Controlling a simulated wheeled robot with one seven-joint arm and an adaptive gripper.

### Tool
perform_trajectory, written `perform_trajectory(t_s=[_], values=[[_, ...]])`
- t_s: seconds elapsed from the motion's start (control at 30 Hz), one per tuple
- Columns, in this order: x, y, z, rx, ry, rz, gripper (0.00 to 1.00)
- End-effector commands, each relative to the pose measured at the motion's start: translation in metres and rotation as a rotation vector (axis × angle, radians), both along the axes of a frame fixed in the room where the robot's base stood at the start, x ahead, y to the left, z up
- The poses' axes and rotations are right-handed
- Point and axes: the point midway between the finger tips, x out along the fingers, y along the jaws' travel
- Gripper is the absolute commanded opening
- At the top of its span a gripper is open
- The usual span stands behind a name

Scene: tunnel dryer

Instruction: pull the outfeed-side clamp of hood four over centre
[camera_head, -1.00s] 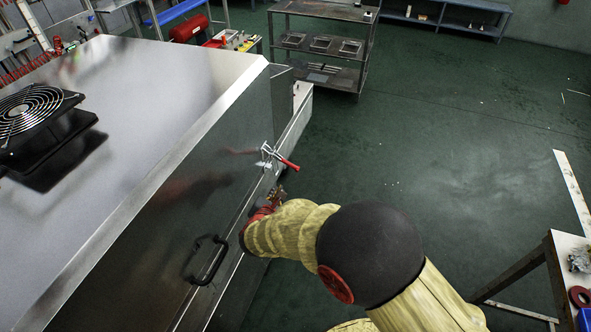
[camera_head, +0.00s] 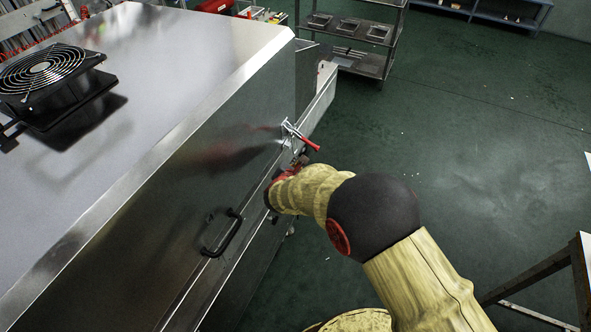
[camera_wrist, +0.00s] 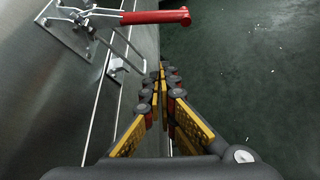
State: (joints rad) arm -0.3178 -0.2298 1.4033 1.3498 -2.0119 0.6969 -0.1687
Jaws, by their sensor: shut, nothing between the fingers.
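The toggle clamp, with its red handle (camera_head: 310,143) and metal linkage (camera_head: 289,130), sits on the side face of the steel hood (camera_head: 165,195) near its far end. In the wrist view the red handle (camera_wrist: 155,17) sticks out to the right from the clamp's metal base plate (camera_wrist: 66,30). A wire loop and a small catch bracket (camera_wrist: 118,67) lie just below it. My gripper (camera_wrist: 163,68) is shut and empty, its tips below the handle in the picture and apart from it. In the head view my gripper (camera_head: 300,160) is partly hidden by my arm, close beside the clamp.
A black handle (camera_head: 222,234) juts from the hood's side, nearer than the clamp. A black fan (camera_head: 45,75) sits on the hood top. A shelf rack (camera_head: 350,45) stands beyond. A table edge (camera_head: 578,275) is at right.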

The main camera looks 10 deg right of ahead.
Motion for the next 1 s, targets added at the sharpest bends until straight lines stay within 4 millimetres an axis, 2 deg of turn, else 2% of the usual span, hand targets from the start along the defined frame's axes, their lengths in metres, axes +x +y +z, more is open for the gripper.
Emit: perform_trajectory(t_s=[0.07, 0.2, 0.5, 1.0], values=[[0.010, -0.005, -0.009, 0.001, 0.000, -0.003, 0.00], [0.011, -0.012, 0.009, 0.001, -0.004, -0.002, 0.00], [0.008, -0.021, 0.029, 0.001, -0.001, -0.001, 0.00], [0.008, -0.022, 0.031, -0.007, 0.007, -0.001, 0.00]])
